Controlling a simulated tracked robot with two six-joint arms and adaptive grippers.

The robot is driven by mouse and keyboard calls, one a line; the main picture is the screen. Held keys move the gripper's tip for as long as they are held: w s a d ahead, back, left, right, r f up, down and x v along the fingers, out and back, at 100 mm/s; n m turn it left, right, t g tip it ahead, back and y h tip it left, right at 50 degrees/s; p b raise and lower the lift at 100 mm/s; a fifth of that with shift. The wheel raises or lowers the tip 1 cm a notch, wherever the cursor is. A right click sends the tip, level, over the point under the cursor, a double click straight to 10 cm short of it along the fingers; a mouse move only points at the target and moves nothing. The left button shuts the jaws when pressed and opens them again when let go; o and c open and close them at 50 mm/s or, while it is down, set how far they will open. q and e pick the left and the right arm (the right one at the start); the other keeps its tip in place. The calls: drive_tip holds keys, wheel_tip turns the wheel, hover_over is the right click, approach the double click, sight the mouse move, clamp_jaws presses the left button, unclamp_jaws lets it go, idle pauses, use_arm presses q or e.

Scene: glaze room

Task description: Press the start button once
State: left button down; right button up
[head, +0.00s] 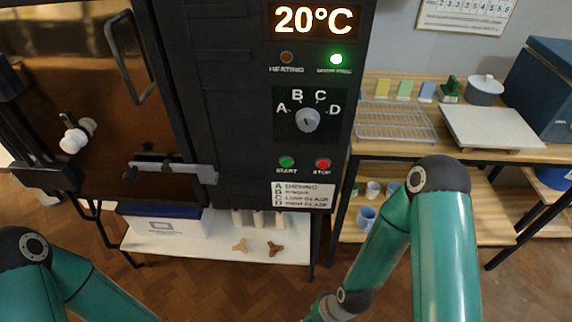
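The green start button (287,162) is on the black kiln control panel, above the label START. The red stop button (323,164) is just to its right. Above them is a grey dial (307,120) with positions A, B, C and D. The display (313,19) reads 20°C. My left and right arms are low in the head view, well apart from the button.
The kiln door (90,90) with its handle and latch bar (172,169) is at the left. A shelf (215,246) under the kiln holds a box and small stilts. A wooden table (390,148) at the right carries a wire rack (395,121), a white slab (490,127) and a pot (485,90).

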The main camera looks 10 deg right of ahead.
clamp_jaws()
idle(1.1)
